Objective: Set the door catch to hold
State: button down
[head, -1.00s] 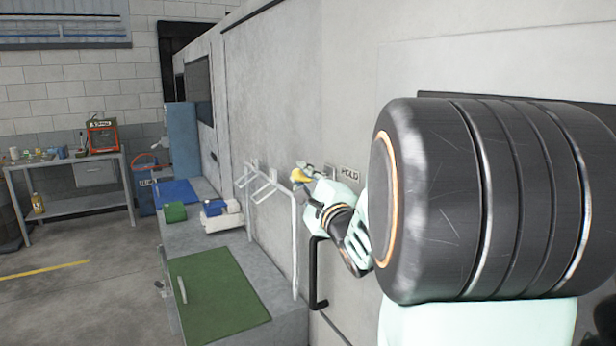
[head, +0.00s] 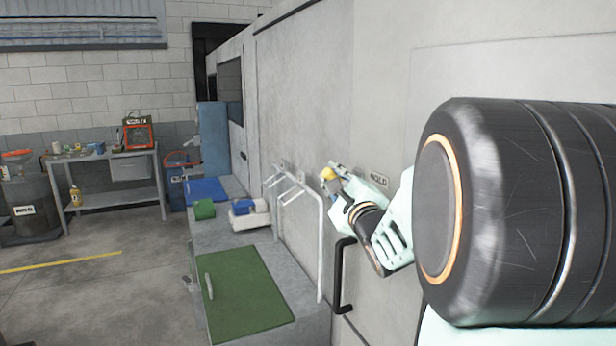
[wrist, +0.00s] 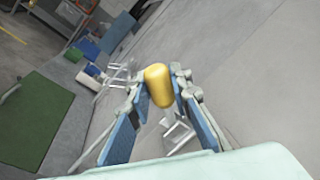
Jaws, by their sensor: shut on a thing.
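In the wrist view the rounded yellow knob (wrist: 158,84) sits between the blue-padded fingertips (wrist: 160,90). My wrist and fingers hide the catch's base, so its exact setting cannot be told.
A black door handle (head: 343,275) is below my wrist. White rails (head: 318,235) stand left of it, beside a grey bench with a green mat (head: 243,295). A worktable (head: 112,160) stands farther back, with open floor before it.

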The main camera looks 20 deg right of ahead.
jog(key=c, duration=1.7)
grip_release()
jog(key=shift+r, duration=0.1)
jog(key=shift+c, duration=0.2)
